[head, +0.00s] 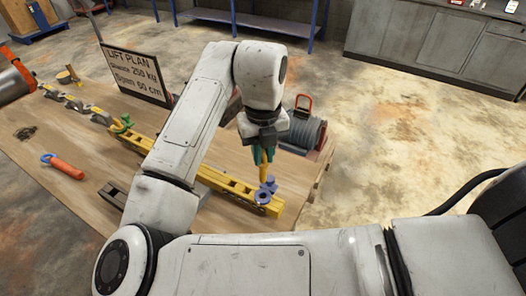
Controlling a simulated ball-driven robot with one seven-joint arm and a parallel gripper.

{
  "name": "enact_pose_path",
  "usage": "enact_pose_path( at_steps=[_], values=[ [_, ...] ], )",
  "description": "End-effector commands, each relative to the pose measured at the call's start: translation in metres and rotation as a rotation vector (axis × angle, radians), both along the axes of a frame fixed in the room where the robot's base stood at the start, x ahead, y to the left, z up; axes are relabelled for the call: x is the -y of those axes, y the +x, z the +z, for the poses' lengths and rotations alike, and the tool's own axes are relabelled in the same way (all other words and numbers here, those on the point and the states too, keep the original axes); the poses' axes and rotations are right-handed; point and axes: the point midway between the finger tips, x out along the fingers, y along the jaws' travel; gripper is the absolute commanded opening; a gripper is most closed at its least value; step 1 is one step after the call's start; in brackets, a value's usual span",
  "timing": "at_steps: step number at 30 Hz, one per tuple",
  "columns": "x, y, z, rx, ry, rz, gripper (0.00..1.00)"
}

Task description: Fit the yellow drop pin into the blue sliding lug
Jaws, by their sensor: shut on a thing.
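My gripper (262,157) points down over the right end of the yellow beam (213,178). It is shut on the yellow drop pin (264,172), which hangs below the greenish fingertips. The blue sliding lug (264,196) sits at the beam's right end, directly under the pin. The pin's lower end is at or very near the top of the lug. I cannot tell whether it has entered a hole. My arm hides part of the beam's middle.
The table edge lies just right of the lug. Open floor lies beyond.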

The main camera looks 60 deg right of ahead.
Motion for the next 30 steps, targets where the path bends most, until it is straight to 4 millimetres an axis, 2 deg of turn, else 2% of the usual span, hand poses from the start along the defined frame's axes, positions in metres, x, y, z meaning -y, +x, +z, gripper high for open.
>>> enact_pose_path(
  at_steps=[16, 30],
  values=[
    [0.0, 0.0, -0.048, -0.001, 0.001, 0.0, 0.0],
    [0.0, 0.0, -0.054, 0.0, 0.0, 0.0, 0.0]
  ],
)
